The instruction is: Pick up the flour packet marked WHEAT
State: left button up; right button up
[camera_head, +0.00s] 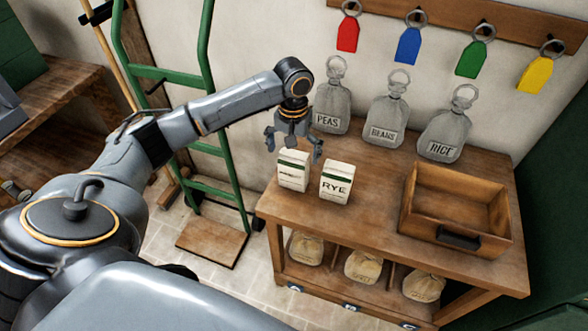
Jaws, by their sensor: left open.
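The right packet (335,184) is marked RYE. The left packet (292,176) has a small mark that I cannot read clearly, so I cannot confirm that it says WHEAT. My left gripper (294,150) is open and empty, pointing down just above and behind the top of the left packet, with its fingers spread. I cannot tell whether a finger touches it. My right gripper is not in view.
Grey sacks marked PEAS (331,106), BEANS (386,118) and RICE (446,132) stand along the back of the bench (375,213). An open wooden box (455,205) sits at the right. Tan sacks (363,267) fill the shelf below. A green hand truck (205,170) stands left.

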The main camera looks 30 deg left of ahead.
aim_at(294, 169)
pick_arm(q)
jog(key=shift+f, duration=0.6)
jog(key=shift+w+f, duration=0.1)
jog(key=shift+f, duration=0.1)
notch_tip(294, 169, down, 4)
jog(key=shift+f, duration=0.15)
jog(key=shift+w+f, duration=0.1)
jog(key=shift+f, duration=0.35)
jog(key=c, duration=1.6)
jog(key=shift+o, duration=0.2)
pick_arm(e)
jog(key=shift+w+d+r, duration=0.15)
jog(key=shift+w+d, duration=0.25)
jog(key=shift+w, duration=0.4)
pick_arm(q)
jog(key=shift+r, duration=0.1)
